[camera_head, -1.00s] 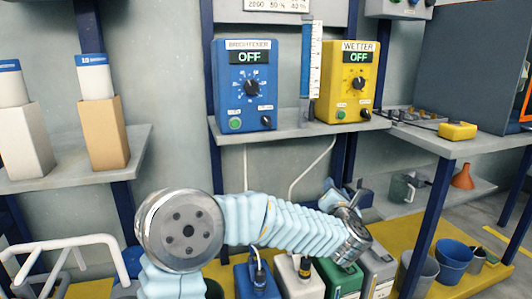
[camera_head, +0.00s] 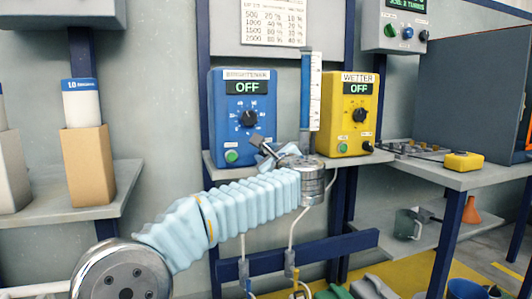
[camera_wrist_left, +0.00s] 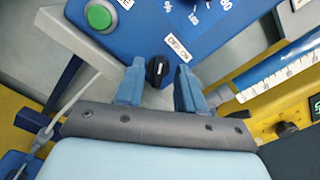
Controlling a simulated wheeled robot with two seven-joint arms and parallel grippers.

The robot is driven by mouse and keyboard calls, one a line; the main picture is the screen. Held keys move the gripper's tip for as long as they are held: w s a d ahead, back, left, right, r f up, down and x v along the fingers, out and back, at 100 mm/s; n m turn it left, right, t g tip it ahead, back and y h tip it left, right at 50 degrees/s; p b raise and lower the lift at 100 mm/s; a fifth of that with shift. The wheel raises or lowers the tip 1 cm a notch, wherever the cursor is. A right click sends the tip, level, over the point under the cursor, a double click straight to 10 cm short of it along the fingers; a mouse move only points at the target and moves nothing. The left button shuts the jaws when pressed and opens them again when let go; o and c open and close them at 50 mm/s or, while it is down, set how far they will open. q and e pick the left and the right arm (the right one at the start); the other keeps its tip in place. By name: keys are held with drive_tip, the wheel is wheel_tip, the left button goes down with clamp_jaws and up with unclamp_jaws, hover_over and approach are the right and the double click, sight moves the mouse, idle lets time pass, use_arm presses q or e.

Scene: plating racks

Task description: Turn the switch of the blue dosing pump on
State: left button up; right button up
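The blue dosing pump (camera_head: 243,114), labelled BRIGHTENER, stands on the shelf and its display reads OFF. In the left wrist view its small black switch (camera_wrist_left: 157,71) sits by an OFF/ON label, above the gap between my fingertips. My left gripper (camera_wrist_left: 159,78) is open, with a blue finger on either side of the switch and visible room beside it. Contact cannot be told. My right gripper is out of view.
The yellow WETTER pump (camera_head: 346,115), also showing OFF, stands to the right. A clear level tube with a scale (camera_head: 316,92) rises between the pumps, close to my gripper. The pump's green button (camera_wrist_left: 99,16) is left of the switch. The shelf edge (camera_head: 225,174) lies below.

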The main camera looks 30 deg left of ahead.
use_arm(q)
drive_tip(key=shift+x, duration=0.85)
clamp_jaws()
drive_tip(key=shift+m, duration=0.3)
drive_tip(key=shift+w+d+m+p, duration=0.2)
drive_tip(key=shift+m+p, duration=0.5)
drive_tip(key=shift+m, duration=1.55)
drive_tip(key=shift+w+d+m+p, duration=0.2)
drive_tip(key=shift+m+p, duration=0.55)
drive_tip(key=shift+m, duration=1.45)
drive_tip(key=shift+w+d+m+p, duration=0.15)
drive_tip(key=shift+m+p, duration=0.55)
drive_tip(key=shift+m, duration=1.55)
drive_tip(key=shift+f, duration=0.1)
